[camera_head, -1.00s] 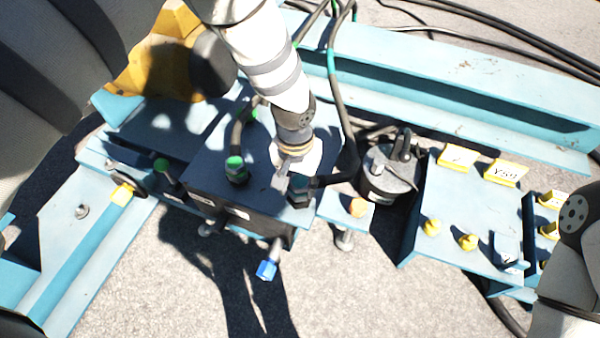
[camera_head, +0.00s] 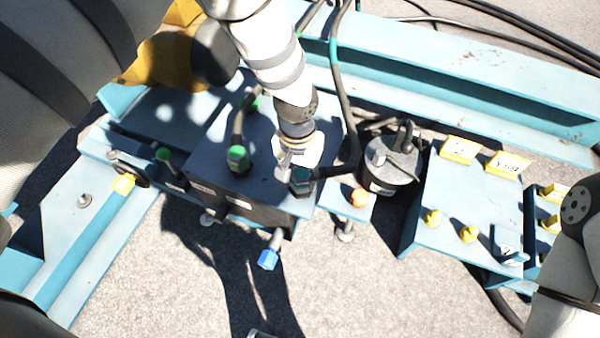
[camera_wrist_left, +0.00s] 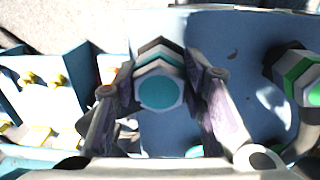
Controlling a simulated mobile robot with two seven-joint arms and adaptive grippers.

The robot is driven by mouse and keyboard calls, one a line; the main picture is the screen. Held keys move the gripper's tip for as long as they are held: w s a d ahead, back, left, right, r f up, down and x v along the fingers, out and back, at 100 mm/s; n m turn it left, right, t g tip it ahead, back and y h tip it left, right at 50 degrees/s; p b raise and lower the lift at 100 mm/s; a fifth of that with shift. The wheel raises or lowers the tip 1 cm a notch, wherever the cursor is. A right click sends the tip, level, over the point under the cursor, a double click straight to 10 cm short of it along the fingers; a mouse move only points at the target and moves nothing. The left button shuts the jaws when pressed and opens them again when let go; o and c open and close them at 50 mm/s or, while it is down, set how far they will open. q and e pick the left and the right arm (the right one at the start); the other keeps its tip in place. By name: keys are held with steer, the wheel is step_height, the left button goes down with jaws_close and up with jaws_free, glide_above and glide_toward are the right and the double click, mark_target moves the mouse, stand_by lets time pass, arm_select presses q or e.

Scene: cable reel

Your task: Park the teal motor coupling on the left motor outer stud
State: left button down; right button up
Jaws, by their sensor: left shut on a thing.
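My left gripper (camera_head: 296,165) points down over the right end of the dark blue-topped box (camera_head: 225,175) in the head view. It is shut on the teal motor coupling (camera_wrist_left: 160,92), whose round teal end lies between the two fingers in the left wrist view. In the head view the coupling (camera_head: 301,184) shows as a dark plug at the box's right corner, with a black cable leaving to the right. I cannot tell whether it touches the box or a stud. The left motor outer stud is not clearly identifiable. My right gripper is out of view.
Green-banded plugs (camera_head: 238,158) with cables stand on the box. A blue-capped stub (camera_head: 268,259) juts from its front. An orange cap (camera_head: 358,197) and a dark cylinder (camera_head: 390,172) lie to the right. Yellow studs (camera_head: 468,234) stand on the right-hand plate. A long beam (camera_head: 470,70) runs behind.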

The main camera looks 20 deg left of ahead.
arm_select(q)
steer(key=shift+f, duration=0.3)
steer(key=c, duration=0.9)
jaws_free()
step_height(320, 180, up, 12)
steer(key=shift+a, duration=0.15)
